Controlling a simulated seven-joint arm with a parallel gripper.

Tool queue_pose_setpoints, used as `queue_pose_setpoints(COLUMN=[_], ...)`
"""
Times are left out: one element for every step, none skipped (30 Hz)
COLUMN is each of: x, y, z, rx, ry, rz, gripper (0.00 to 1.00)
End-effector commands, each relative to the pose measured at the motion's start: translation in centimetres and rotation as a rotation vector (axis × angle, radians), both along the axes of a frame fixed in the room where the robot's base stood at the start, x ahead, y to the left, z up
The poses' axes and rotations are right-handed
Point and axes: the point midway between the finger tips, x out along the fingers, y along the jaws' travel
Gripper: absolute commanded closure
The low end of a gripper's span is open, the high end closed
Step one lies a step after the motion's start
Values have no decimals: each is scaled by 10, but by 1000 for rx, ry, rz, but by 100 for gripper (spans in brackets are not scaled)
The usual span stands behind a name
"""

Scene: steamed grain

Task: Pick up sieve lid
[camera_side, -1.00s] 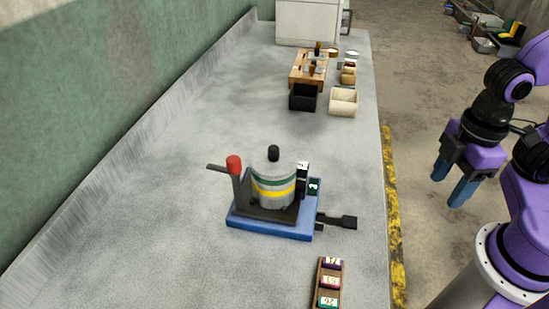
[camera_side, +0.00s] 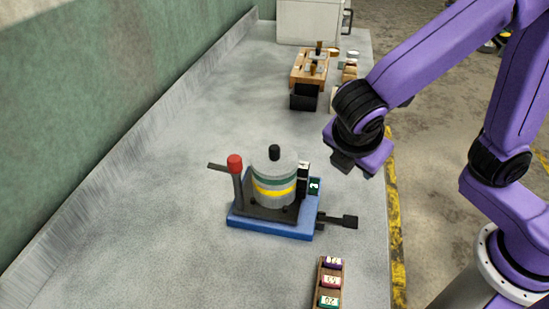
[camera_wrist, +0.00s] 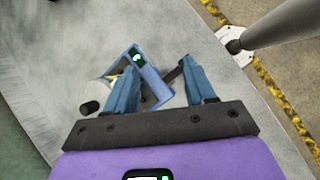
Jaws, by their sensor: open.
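The sieve lid (camera_side: 274,160) is the pale top with a black knob of a round stack banded green and yellow. The stack stands upright on a blue-based device (camera_side: 270,228) in the middle of the bench. My gripper (camera_side: 350,163) is above and to the right of the stack, apart from it; its fingers are mostly hidden in the side view. In the wrist view my gripper (camera_wrist: 166,80) shows two blue fingers spread with nothing held. There the lid's black knob (camera_wrist: 90,108) lies left of the fingers, and the left finger partly covers the stack.
A red-knobbed lever (camera_side: 235,165) rises at the device's left, and a black handle (camera_side: 343,222) sticks out right. A rack of labelled blocks (camera_side: 330,283) lies in front. A wooden stand (camera_side: 308,68) and black box (camera_side: 304,97) are behind. The bench's left side is clear.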

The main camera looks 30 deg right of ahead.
Motion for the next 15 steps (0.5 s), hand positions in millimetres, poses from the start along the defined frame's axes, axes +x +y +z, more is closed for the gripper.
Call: queue_pose_setpoints(x=[6,10,15,18,21,25,27,29,31,32,33,33,33,33,32], y=[17,26,38,47,55,68,77,86,99,108,117,128,137,144,153], z=[0,1,3,4,5,7,7,8,10,11,12,13,14,15,16], rx=[-54,-85,-128,-160,-192,-235,-268,-301,-345,-376,-406,-447,-475,-501,-533], ry=[-11,-17,-28,-37,-45,-56,-63,-73,-84,-93,-101,-112,-120,-128,-138], rz=[50,77,112,140,165,199,223,245,275,297,316,342,358,373,390], gripper=[46,46,46,46,46,46,46,46,46,46,46,46,46,46,46])
